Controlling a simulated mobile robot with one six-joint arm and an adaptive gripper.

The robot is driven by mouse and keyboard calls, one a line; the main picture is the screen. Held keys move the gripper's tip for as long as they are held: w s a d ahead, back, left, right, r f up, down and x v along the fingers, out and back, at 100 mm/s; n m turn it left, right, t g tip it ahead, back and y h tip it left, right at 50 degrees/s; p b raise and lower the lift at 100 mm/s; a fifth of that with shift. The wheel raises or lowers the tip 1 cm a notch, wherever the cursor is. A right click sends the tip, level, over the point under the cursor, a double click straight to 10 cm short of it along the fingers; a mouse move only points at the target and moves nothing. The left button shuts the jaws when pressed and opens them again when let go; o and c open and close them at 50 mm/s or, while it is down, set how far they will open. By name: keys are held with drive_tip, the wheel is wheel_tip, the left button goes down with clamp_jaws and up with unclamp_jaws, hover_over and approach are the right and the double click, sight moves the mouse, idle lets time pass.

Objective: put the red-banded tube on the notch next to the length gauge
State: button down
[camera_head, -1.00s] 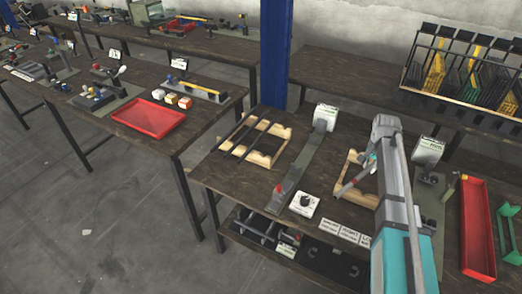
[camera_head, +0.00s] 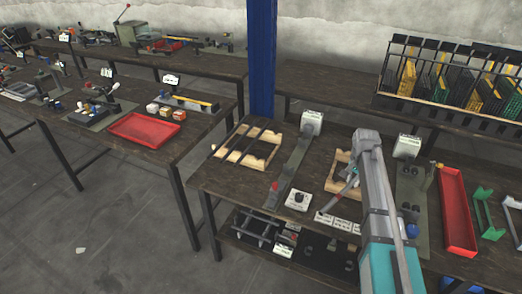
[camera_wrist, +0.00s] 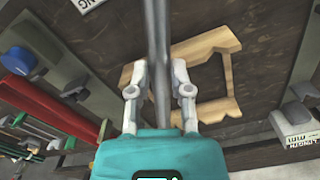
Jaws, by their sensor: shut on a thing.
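My gripper (camera_wrist: 160,88) is shut on a plain grey tube (camera_wrist: 157,30), which runs lengthwise between the fingers in the wrist view. In the head view the tube (camera_head: 334,203) slants beside my gripper (camera_head: 351,180); a small reddish patch shows near the grip, but I cannot make out a full band. The tube is above the right notched wooden rack (camera_head: 339,184), partly hidden by my arm. The rack (camera_wrist: 215,45) lies below the gripper in the wrist view. The length gauge (camera_head: 292,165), a long grey strip with a red knob, lies left of this rack.
A left wooden rack (camera_head: 262,163) holds several dark tubes. A white dial box (camera_head: 298,199) and label plates stand at the front edge. Right of my arm are a press plate (camera_head: 411,180), a red tray (camera_head: 457,210) and green stands (camera_head: 483,210).

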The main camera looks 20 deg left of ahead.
drive_tip(key=shift+s+a, duration=0.15)
drive_tip(key=shift+a, duration=0.1)
drive_tip(key=shift+a, duration=0.1)
idle(0.3)
